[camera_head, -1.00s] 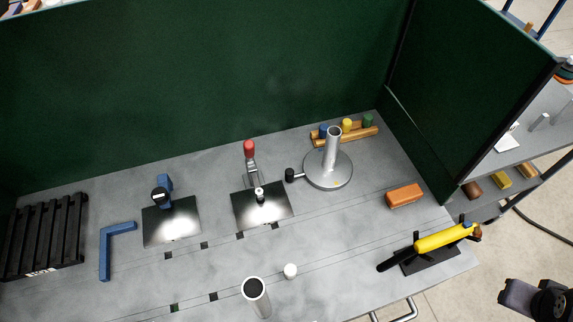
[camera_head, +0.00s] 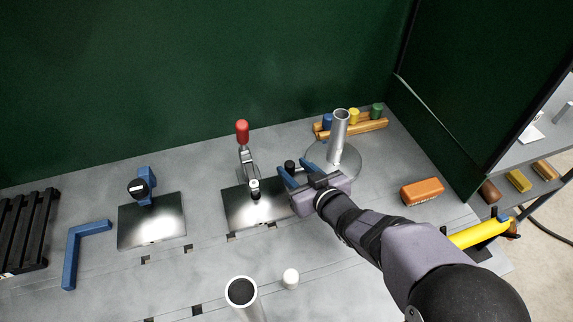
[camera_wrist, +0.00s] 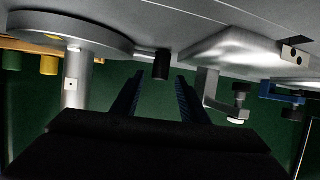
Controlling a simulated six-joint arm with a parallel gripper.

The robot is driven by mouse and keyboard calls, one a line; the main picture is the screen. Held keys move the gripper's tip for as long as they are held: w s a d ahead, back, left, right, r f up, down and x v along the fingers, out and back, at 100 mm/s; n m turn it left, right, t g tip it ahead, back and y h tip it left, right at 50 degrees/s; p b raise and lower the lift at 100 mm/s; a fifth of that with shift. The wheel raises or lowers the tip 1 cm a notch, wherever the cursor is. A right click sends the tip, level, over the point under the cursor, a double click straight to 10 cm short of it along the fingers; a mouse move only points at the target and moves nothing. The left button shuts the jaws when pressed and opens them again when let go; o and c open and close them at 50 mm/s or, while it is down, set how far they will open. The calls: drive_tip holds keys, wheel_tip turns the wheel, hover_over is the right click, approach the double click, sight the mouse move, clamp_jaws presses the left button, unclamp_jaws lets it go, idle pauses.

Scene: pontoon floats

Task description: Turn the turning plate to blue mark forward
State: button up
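The turning plate (camera_head: 352,165) is a round grey metal disc with an upright tube on it, at the back right of the bench. A short arm with a black knob (camera_head: 290,166) sticks out from its left side. In the wrist view, which is upside down, the plate (camera_wrist: 70,30) shows a small yellow patch at its rim; I see no blue mark. My gripper (camera_head: 294,174) is open, its blue fingers pointing at the knob. In the wrist view the knob (camera_wrist: 160,65) lies between the fingertips (camera_wrist: 160,80); I cannot tell whether they touch it.
A red-handled toggle clamp (camera_head: 243,150) on a shiny plate stands just left of my gripper. A wooden rack (camera_head: 365,127) with blue, yellow and green pegs is behind the turning plate. An orange brush (camera_head: 421,190) lies to the right. A tube (camera_head: 241,295) stands in front.

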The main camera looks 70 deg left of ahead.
sight(288, 162)
drive_tip(key=shift+p+x, duration=0.8)
drive_tip(key=shift+x, duration=2.85)
clamp_jaws()
drive_tip(key=shift+w+d, duration=0.1)
